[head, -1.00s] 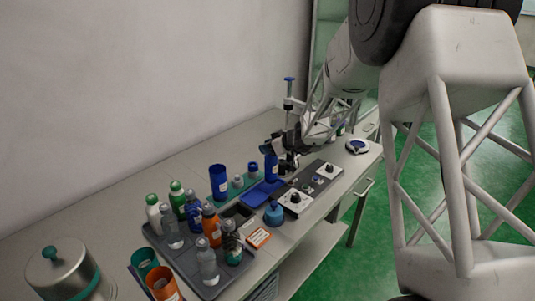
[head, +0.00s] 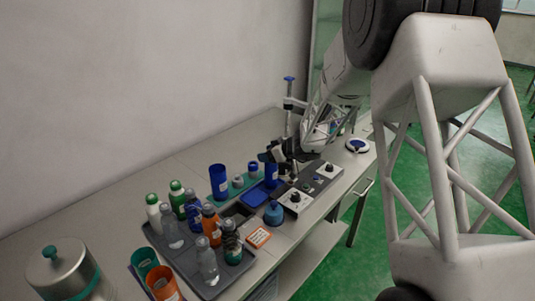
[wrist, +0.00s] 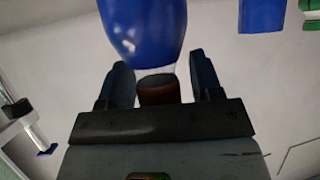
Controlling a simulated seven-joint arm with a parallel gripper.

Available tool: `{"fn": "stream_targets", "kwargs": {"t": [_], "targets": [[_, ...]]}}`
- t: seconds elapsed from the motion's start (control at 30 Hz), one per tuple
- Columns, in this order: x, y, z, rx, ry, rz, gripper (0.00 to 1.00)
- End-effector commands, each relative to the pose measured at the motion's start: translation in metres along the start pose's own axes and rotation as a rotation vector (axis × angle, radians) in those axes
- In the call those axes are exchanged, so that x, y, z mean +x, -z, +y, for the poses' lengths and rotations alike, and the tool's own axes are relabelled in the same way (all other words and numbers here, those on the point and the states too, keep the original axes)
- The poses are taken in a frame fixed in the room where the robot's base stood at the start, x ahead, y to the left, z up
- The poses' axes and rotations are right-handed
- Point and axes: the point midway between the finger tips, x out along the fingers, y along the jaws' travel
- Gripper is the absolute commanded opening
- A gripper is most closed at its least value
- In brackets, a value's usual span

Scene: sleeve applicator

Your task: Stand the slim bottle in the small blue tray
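The slim bottle (head: 271,175) is blue and looks upright at the right end of the small blue tray (head: 257,197). I cannot tell whether its base rests on the tray floor. My gripper (head: 279,157) is at the bottle's top and partly hides it in the head view. In the wrist view a large blue rounded body (wrist: 148,30), likely this bottle, fills the top middle, with a pale neck and a dark reddish-brown cap (wrist: 161,92) below it. My gripper (wrist: 162,84) has its fingers apart on both sides of the cap, with gaps visible.
A grey tray (head: 196,278) with several bottles stands at front left.

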Motion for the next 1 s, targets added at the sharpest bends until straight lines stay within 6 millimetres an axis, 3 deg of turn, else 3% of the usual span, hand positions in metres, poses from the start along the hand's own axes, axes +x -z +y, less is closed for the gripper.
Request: {"fn": "stream_targets", "kwargs": {"t": [0.47,0.67,1.0], "targets": [[-0.007,0.003,0.000,-0.001,-0.001,0.000,0.59],[-0.023,0.002,0.000,0.000,-0.001,0.000,0.59],[-0.067,0.003,0.001,-0.001,-0.002,0.000,0.59]]}}
